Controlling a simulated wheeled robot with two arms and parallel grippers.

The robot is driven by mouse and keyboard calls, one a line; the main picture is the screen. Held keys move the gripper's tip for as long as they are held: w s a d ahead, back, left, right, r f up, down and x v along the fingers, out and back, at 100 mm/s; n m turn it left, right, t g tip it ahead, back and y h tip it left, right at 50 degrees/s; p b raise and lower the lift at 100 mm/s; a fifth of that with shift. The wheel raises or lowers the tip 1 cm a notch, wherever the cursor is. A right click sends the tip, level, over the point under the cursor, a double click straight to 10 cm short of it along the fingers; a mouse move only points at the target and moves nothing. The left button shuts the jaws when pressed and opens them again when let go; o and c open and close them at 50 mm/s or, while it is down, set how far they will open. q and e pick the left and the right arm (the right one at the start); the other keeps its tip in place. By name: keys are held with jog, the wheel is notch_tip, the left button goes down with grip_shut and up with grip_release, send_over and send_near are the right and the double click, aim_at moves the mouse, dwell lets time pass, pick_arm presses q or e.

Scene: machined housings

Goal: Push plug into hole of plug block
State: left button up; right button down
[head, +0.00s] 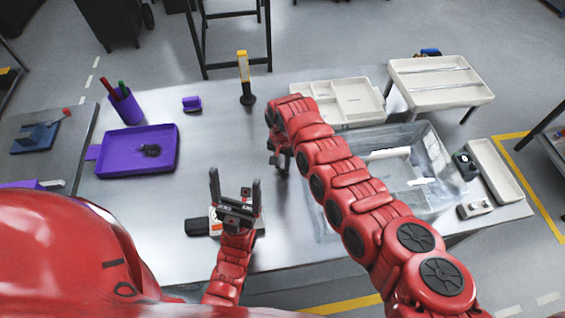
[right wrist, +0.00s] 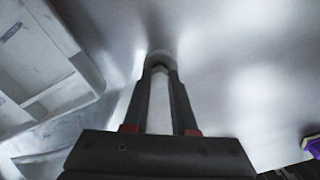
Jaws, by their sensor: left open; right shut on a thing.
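My right gripper (right wrist: 160,72) points down over the bare metal table in the right wrist view. Its fingers are shut on a small pale grey rounded piece (right wrist: 160,58), which may be the plug. In the head view my right gripper (head: 280,165) is mostly hidden by my own red arm, near the middle of the table. My left gripper (head: 236,185) is open and empty, with its fingers pointing up and away. A black piece (head: 197,227) and a white and orange piece (head: 216,228) lie beside and partly under it. I cannot tell which thing is the plug block.
A purple tray (head: 168,148) with a dark part, a purple pen cup (head: 127,108) and a small purple piece (head: 191,103) stand left. A yellow-topped tool (head: 244,75) stands upright at the back. A clear bin (head: 440,165) and a white tray (head: 375,97) fill the right.

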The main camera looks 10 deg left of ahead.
jog(key=shift+f+b, duration=0.35)
jog(key=shift+f, duration=0.05)
dwell(0.5)
jog(key=c, duration=0.6)
grip_release()
jog(key=shift+c, duration=0.2)
jog(key=shift+r, duration=0.1)
notch_tip(320, 180, up, 9)
jog(key=p, duration=0.5)
jog(key=shift+a+f+p, duration=0.1)
jog(key=shift+f+p, duration=0.1)
jog(key=shift+p, duration=0.1)
notch_tip(320, 180, up, 9)
jog(key=shift+f+p, duration=0.15)
jog(key=shift+p, duration=0.3)
